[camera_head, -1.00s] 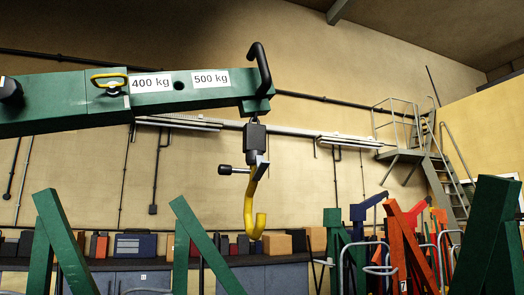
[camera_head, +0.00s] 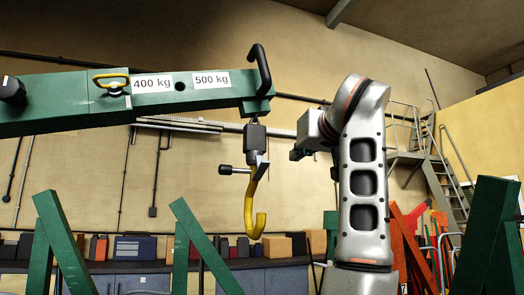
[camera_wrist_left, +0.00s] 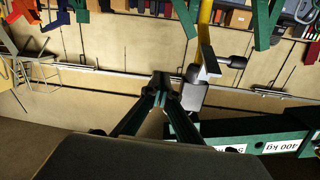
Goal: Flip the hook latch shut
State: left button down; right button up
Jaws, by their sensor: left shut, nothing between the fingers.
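The yellow hook (camera_head: 256,215) hangs below a black swivel block (camera_head: 254,138) at the end of the green boom. A small grey plate (camera_head: 260,168), apparently the latch, sits at the hook's top, beside a black side knob (camera_head: 226,170). In the left wrist view the hook (camera_wrist_left: 205,22) is upside down, with the grey plate (camera_wrist_left: 209,62) tilted off the shank. My left gripper (camera_head: 299,153) is right of the hook, apart from it. Its fingertips (camera_wrist_left: 165,82) meet, shut and empty, in the wrist view. My right gripper is not in view.
The green boom (camera_head: 60,104) crosses the upper left, with a black hooked bar (camera_head: 263,68) at its end. Green legs (camera_head: 205,245) stand below. Open air surrounds the hook.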

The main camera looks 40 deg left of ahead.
pick_arm(q)
jog(key=n+g, duration=0.1)
jog(key=n, duration=0.1)
send_near(256, 149)
jog(key=s+d+r, duration=0.1)
jog(key=d+r, duration=0.1)
jog(key=d, duration=0.1)
jog(key=shift+r+y, duration=0.15)
jog(key=shift+y, duration=0.25)
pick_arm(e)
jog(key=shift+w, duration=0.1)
pick_arm(q)
jog(key=p+x, duration=0.1)
jog(key=x, duration=0.8)
jog(key=shift+a+p, duration=0.2)
jog(key=shift+p, duration=0.15)
jog(key=shift+w+a+f, duration=0.15)
jog(key=shift+a+f, duration=0.15)
jog(key=shift+d+f, duration=0.2)
jog(key=shift+f, duration=0.3)
jog(key=shift+d+f, duration=0.25)
jog(key=shift+f, duration=0.3)
jog(key=shift+s+d+f, duration=0.25)
jog(key=shift+s+f, duration=0.15)
jog(key=shift+f, duration=0.25)
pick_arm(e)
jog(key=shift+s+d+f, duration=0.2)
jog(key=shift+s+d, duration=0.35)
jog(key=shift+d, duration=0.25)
